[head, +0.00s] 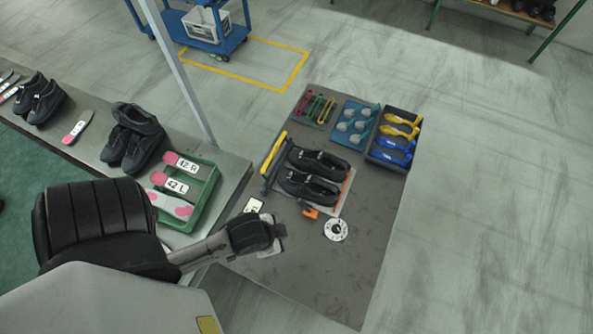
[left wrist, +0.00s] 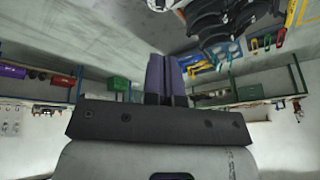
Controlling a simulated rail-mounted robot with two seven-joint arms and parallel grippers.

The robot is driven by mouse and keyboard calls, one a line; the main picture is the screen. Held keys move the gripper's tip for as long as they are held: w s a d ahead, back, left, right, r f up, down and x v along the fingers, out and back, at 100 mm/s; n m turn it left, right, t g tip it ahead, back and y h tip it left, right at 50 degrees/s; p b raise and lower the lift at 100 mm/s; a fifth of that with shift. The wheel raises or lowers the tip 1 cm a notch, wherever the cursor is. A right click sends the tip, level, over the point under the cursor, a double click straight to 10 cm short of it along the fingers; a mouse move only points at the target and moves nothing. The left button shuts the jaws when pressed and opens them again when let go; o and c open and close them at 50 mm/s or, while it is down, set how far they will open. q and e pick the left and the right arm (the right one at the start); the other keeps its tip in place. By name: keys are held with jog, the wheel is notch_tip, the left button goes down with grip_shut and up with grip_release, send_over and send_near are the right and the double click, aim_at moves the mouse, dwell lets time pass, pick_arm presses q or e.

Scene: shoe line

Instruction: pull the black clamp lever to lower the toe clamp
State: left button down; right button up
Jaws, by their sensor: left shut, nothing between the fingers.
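I cannot make out the black clamp lever or the toe clamp for certain in either view. In the left wrist view, my left gripper (left wrist: 166,78) has its two purple fingers shut together, with nothing between them. In the head view, an arm of mine comes in from the lower left and ends in a dark block above the grey mat's near left part; fingers cannot be made out there. A pair of black shoes (head: 314,172) lies on a light board on the mat, beyond that arm end. Dark shoes (left wrist: 222,22) also show at the top of the left wrist view. My right gripper is not in view.
The grey mat (head: 345,275) holds a yellow bar (head: 274,152), an orange item (head: 310,211), a white disc (head: 336,229) and trays of tools. A bench at left holds shoes and a green tray (head: 207,188). The mat's front is clear.

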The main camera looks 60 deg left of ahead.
pick_arm(q)
jog(key=w+a+f+m+t+h+b, duration=0.1)
jog(key=a+f+m+t+h+b, duration=0.1)
jog(key=a+f+m+b, duration=0.6)
jog(key=w+a+f+m+t+h+b, duration=0.1)
jog(key=a+f+m+t+h+b, duration=0.2)
jog(key=a+f+m+b, duration=0.5)
jog(key=w+a+f+m+t+h+b, duration=0.1)
jog(key=a+f+m+t+h+b, duration=0.2)
jog(key=a+f+m+b, duration=0.5)
jog(key=shift+w+a+f+m+t+b, duration=0.15)
jog(key=shift+f+m+b, duration=0.7)
jog(key=shift+f+m, duration=0.7)
jog(key=shift+w+a+f+m+t+b, duration=0.1)
jog(key=shift+f+m+b, duration=0.85)
jog(key=shift+m, duration=1.1)
jog(key=shift+w+a+f+m+t+b, duration=0.15)
jog(key=shift+f+m+b, duration=0.6)
jog(key=shift+f+m, duration=0.85)
jog(key=shift+s+a+m+g+h+b, duration=0.15)
jog(key=shift+s+m+h+b, duration=0.15)
jog(key=shift+m, duration=0.4)
jog(key=shift+s+a+m+g+h+b, duration=0.15)
jog(key=shift+s+m+h+b, duration=0.15)
jog(key=shift+m, duration=0.4)
